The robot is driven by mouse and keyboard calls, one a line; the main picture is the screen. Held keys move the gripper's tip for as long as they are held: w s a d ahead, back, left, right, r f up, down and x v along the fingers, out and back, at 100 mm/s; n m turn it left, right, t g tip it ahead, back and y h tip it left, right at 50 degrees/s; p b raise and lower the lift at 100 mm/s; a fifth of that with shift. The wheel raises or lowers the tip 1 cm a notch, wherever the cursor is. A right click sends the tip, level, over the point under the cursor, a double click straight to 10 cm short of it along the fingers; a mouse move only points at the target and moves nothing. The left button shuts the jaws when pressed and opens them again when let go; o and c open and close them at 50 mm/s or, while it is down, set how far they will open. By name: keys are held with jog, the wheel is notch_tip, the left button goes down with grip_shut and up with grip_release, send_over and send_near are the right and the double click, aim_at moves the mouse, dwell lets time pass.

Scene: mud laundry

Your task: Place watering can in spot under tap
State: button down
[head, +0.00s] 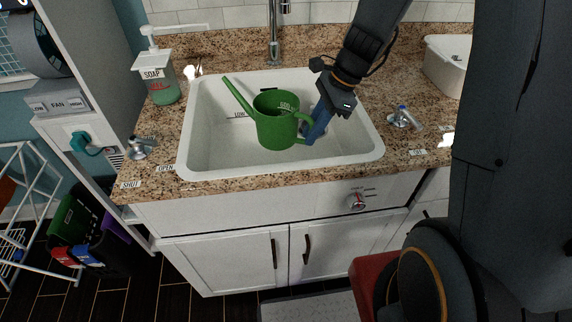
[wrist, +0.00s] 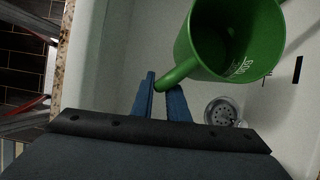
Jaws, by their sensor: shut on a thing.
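The green watering can (head: 277,124) is over the white sink basin (head: 203,112), upright, with its spout pointing up and to the left. My gripper (head: 308,136) is at the can's right side, its blue fingers shut on the handle. In the wrist view the can (wrist: 228,40) fills the upper right, and its handle runs between the fingertips (wrist: 162,92) of my gripper. The tap (head: 275,40) rises behind the basin, its top cut off by the frame. Whether the can touches the basin floor, I cannot tell.
A soap dispenser (head: 160,80) stands left of the sink. Tap handles sit at the left (head: 140,148) and right (head: 404,118) of the counter. A white tub (head: 447,65) is at the back right. The drain (wrist: 221,111) shows below the can.

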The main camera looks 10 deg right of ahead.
jog(key=shift+a+f, duration=0.2)
jog(key=shift+f, duration=4.75)
jog(key=shift+f, duration=0.2)
jog(key=c, duration=1.7)
grip_release()
jog(key=b+v, duration=0.1)
jog(key=v, duration=1.1)
jog(key=shift+s+r, duration=0.1)
jog(key=shift+r, duration=0.1)
